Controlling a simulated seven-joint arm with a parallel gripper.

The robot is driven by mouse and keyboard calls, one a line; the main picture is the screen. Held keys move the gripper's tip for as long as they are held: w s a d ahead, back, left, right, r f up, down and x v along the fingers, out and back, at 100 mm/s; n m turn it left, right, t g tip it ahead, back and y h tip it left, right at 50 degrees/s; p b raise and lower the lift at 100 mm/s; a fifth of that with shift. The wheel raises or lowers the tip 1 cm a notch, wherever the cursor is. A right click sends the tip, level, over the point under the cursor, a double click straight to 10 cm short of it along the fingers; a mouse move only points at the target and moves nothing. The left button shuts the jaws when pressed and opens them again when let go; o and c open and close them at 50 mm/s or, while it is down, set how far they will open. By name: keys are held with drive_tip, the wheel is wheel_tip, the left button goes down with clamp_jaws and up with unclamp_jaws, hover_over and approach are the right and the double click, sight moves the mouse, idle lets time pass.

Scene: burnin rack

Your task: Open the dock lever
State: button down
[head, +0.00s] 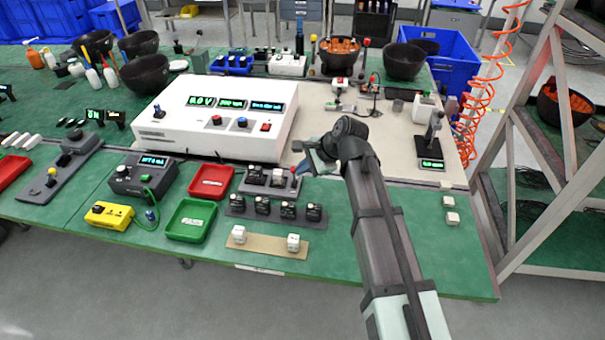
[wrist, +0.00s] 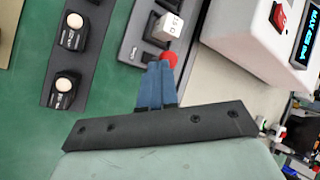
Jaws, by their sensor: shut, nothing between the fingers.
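The dock (head: 268,186) is a dark grey block with small modules, just right of the red tray in the head view. It shows at the top of the wrist view (wrist: 133,47). A red ball knob (wrist: 169,59), which looks like the lever's end, is at its near corner. A white block with printed marks (wrist: 168,27) sits in the dock beside the knob. My gripper (wrist: 158,66) is shut and empty, its blue fingertips right at the red knob. I cannot tell whether they touch. In the head view my gripper (head: 299,167) is at the dock's right end. The lever's arm is hidden.
A white power unit (head: 215,118) stands behind the dock. A strip of black modules with pale knobs (head: 274,209) lies in front. Red (head: 211,182) and green (head: 191,221) trays are to the left.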

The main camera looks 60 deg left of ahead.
drive_tip(key=shift+w+a+g+h, duration=0.4)
drive_tip(key=shift+a+g+h, duration=0.1)
drive_tip(key=shift+h, duration=0.1)
drive_tip(key=shift+r, duration=0.15)
drive_tip(key=shift+r, duration=0.7)
drive_tip(key=shift+d, duration=0.1)
drive_tip(key=d+f+v, duration=0.1)
drive_tip(key=v, duration=1.2)
drive_tip(key=shift+d, duration=0.25)
drive_tip(key=shift+w, duration=0.1)
